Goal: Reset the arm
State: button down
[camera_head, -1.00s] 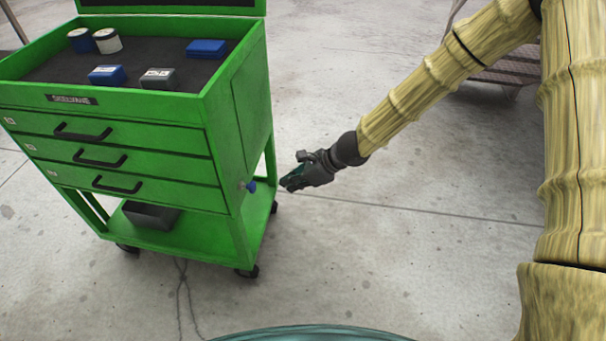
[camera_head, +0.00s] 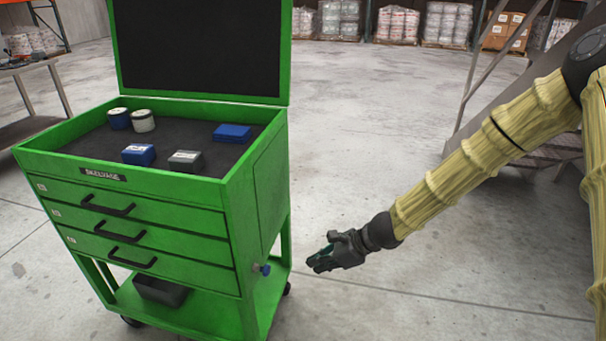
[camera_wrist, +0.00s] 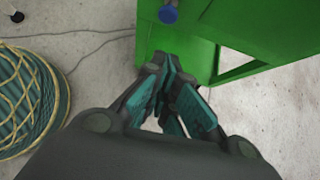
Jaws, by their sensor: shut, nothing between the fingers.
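My gripper (camera_head: 322,262) is at the end of my yellowish sleeved arm, which reaches down and left from the right side of the head view. The gripper is shut and empty, apart from the right side of the green tool cart (camera_head: 180,225). In the wrist view the teal-padded fingers (camera_wrist: 172,95) come together in front of the cart's green side (camera_wrist: 265,25).
The cart top holds two round tins (camera_head: 143,121), a blue box (camera_head: 138,154), a grey box (camera_head: 186,161) and a flat blue box (camera_head: 232,132). A dark bin (camera_head: 160,290) is on its lower shelf. Metal stairs (camera_head: 540,150) stand at right. The floor between is clear.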

jog(key=s+d+f+n+g+h+p, duration=0.1)
jog(key=s+d+f+n+h+p, duration=0.2)
jog(key=s, duration=0.4)
jog(key=s+d+f+n+g+h+p, duration=0.1)
jog(key=s+d+f+n+g, duration=0.2)
jog(key=s+f, duration=0.35)
jog(key=s+d+f+n+h+p, duration=0.2)
jog(key=s+d+f+n, duration=0.15)
jog(key=s, duration=0.35)
jog(key=s+d+n+h+p, duration=0.1)
jog(key=s+d+n+p, duration=0.1)
jog(key=s+n, duration=0.3)
jog(key=s+d+n+t+h+p, duration=0.1)
jog(key=s+d+n+p, duration=0.2)
jog(key=s+n, duration=0.3)
jog(key=s, duration=0.5)
jog(key=shift+d, duration=0.3)
